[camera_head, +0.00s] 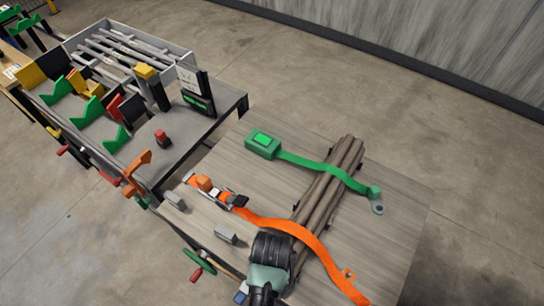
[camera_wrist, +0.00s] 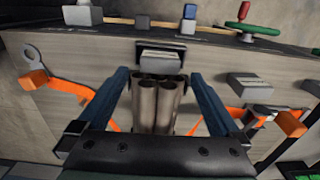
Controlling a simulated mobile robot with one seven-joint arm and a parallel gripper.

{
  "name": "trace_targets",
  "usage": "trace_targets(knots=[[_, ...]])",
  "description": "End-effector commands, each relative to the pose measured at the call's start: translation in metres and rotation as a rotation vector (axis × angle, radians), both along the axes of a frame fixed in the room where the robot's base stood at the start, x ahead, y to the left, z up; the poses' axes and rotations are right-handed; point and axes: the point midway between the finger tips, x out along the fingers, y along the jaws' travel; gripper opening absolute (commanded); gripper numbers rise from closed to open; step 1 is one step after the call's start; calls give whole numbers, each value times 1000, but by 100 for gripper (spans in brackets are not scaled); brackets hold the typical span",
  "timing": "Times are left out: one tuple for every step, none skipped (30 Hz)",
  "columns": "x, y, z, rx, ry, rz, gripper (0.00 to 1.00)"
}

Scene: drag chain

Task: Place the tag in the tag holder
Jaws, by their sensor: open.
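I cannot surely pick out the tag or its holder. In the wrist view, a pale grey block (camera_wrist: 160,59) sits against a dark plate just beyond the pipe ends; it may be the tag or the holder. A similar grey block (camera_wrist: 250,85) lies to its right, and it also shows in the head view (camera_head: 225,234). My gripper (camera_wrist: 160,78) is open, its two blue fingers either side of the pipe bundle (camera_wrist: 152,108), with no visible grip on it. In the head view, my gripper (camera_head: 272,273) is over the near end of the bundle, hiding that end.
An orange strap (camera_head: 300,233) with a ratchet (camera_head: 212,190) and a green strap (camera_head: 318,166) from a green box (camera_head: 263,145) cross the pipes on the table (camera_head: 230,160). Another grey block (camera_head: 173,201) is at the left edge. A cluttered bench (camera_head: 175,140) adjoins; floor is clear behind.

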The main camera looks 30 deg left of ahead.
Motion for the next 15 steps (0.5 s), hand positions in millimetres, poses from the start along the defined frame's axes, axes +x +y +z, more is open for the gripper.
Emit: trace_targets(knots=[[1, 0, 12, 1, -4, 0, 100], [1, 0, 18, 2, -5, 0, 100], [1, 0, 26, 1, -4, 0, 100], [1, 0, 32, 1, -3, 0, 100], [1, 0, 37, 1, -4, 0, 100], [1, 0, 43, 1, -3, 0, 100], [1, 0, 47, 1, -3, 0, 100], [1, 0, 51, 1, -2, 0, 100], [1, 0, 55, 0, -2, 0, 100], [0, 0, 58, 0, -1, 0, 100], [0, 0, 60, 0, -1, 0, 100], [0, 0, 62, 0, -1, 0, 100], [0, 0, 63, 0, 0, 0, 100], [0, 0, 64, 0, 0, 0, 100], [0, 0, 65, 0, 0, 0, 100]])
